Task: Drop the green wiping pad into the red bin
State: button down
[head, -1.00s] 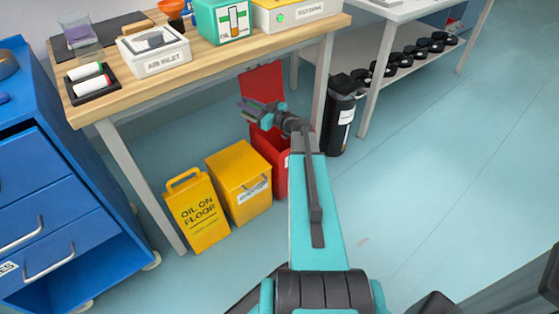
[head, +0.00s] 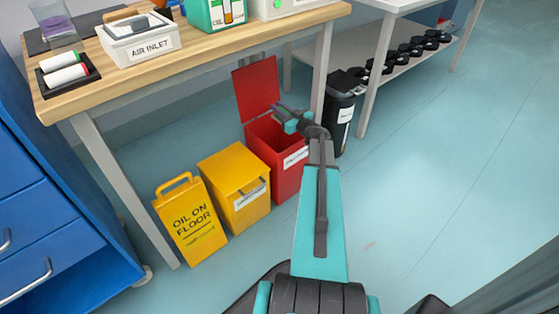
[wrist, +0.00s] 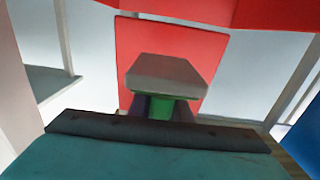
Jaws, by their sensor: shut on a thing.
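The red bin (head: 289,181) stands on the floor by the table's right front leg. Its red lid (head: 257,89) is swung up, and the opening faces up. My gripper (head: 281,111) is at the bin's mouth, in front of the lid. In the wrist view my gripper (wrist: 161,107) is shut on the green wiping pad (wrist: 160,109), which shows as a green strip between the dark fingers. A grey block (wrist: 175,74) shows at the fingertips; I cannot tell if it is part of the pad. The pad is not clear in the head view.
A yellow bin (head: 234,187) and a yellow oil-on-floor sign (head: 190,221) stand left of the red bin. A black bin (head: 340,112) is behind right. The wooden table (head: 180,86) overhangs at the left. Open floor (head: 430,190) lies to the right.

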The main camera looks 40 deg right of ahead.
aim_at(300, 142)
jog(key=shift+f, duration=0.15)
notch_tip(300, 142, down, 6)
jog(key=b, duration=0.8)
dwell(0.3)
jog(key=c, duration=1.6)
grip_release()
jog(key=shift+o, duration=0.2)
jog(key=shift+s, duration=0.1)
jog(key=shift+s+a+p, duration=0.25)
jog(key=shift+s+p, duration=0.65)
jog(key=shift+s, duration=1.35)
jog(key=shift+s+a+p, duration=0.2)
jog(key=shift+s+p, duration=0.65)
jog(key=shift+s, duration=1.45)
jog(key=shift+s+a+p, duration=0.25)
jog(key=shift+s+p, duration=0.65)
jog(key=shift+s, duration=1.35)
